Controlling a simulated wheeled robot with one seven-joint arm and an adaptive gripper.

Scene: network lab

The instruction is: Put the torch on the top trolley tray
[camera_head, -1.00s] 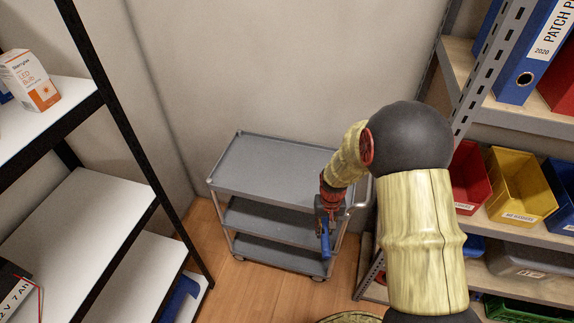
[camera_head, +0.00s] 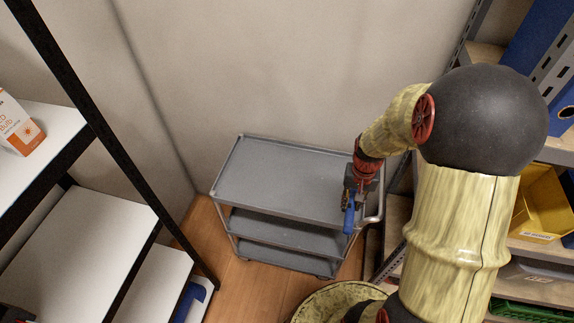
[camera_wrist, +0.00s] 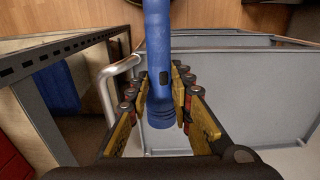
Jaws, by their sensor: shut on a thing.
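The blue torch (camera_wrist: 158,50) is held between the two fingers of my gripper (camera_wrist: 161,108), its wider end between the fingertips in the wrist view. In the head view my gripper (camera_head: 356,192) is shut on the torch (camera_head: 349,217), which hangs down at the trolley's right end. The trolley's grey top tray (camera_head: 280,178) is empty. The torch is near the tray's right edge and the trolley handle; I cannot tell its exact height over the tray. The top tray also shows in the wrist view (camera_wrist: 245,85), below and to the right of the torch.
The trolley's metal handle (camera_head: 377,210) is close to my gripper. A black-framed shelf (camera_head: 110,225) with white boards stands on the left, a light bulb box (camera_head: 14,125) on it. A rack with a yellow bin (camera_head: 545,208) stands on the right. A wall is behind the trolley.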

